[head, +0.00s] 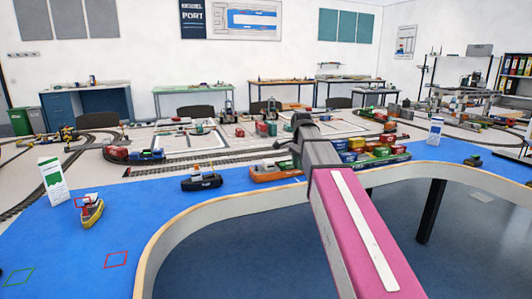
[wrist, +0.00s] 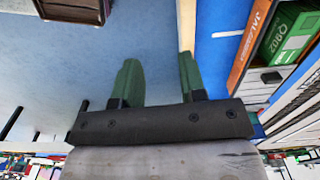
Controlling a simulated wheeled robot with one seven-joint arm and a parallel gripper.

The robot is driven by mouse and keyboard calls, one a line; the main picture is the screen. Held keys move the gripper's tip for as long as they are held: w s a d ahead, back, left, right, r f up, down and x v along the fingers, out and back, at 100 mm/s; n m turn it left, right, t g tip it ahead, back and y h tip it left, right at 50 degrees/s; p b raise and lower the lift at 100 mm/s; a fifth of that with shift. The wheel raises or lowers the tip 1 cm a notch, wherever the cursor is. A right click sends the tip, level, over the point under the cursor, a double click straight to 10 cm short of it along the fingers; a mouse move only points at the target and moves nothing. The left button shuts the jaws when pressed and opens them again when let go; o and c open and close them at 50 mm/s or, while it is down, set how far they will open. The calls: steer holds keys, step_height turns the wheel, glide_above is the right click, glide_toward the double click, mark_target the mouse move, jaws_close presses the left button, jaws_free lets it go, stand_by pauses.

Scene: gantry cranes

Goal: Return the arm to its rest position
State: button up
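My arm, pink with a white strip (head: 362,225), reaches from the lower right to the middle of the head view. Its grey wrist end (head: 318,152) is over the front edge of the blue table, in front of the orange container ship (head: 272,172). In the wrist view my gripper (wrist: 160,78) has its two green fingers apart with nothing between them. Blue-grey floor and the table's wooden edge show beyond the fingers. The fingertips cannot be made out in the head view.
The blue table (head: 130,215) curves around open floor (head: 250,262). A dark tug (head: 202,183), a yellow boat (head: 92,211) and white sign cards (head: 54,181) stand on it. In the wrist view, the orange hull (wrist: 247,45) and a green container (wrist: 286,38) are close on the right.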

steer(key=s+d+f+n, duration=0.1)
steer(key=s+f+n, duration=0.3)
steer(key=f, duration=0.7)
steer(key=s+d+f+n, duration=0.2)
steer(key=s+f+n, duration=0.3)
steer(key=s+f, duration=0.4)
steer(key=s+d+f+n, duration=0.2)
steer(key=s+f+n, duration=0.2)
steer(key=s+f, duration=0.3)
step_height(320, 180, down, 6)
steer(key=shift+d+r+n, duration=0.15)
steer(key=shift+r+n, duration=0.05)
steer(key=shift+n, duration=0.2)
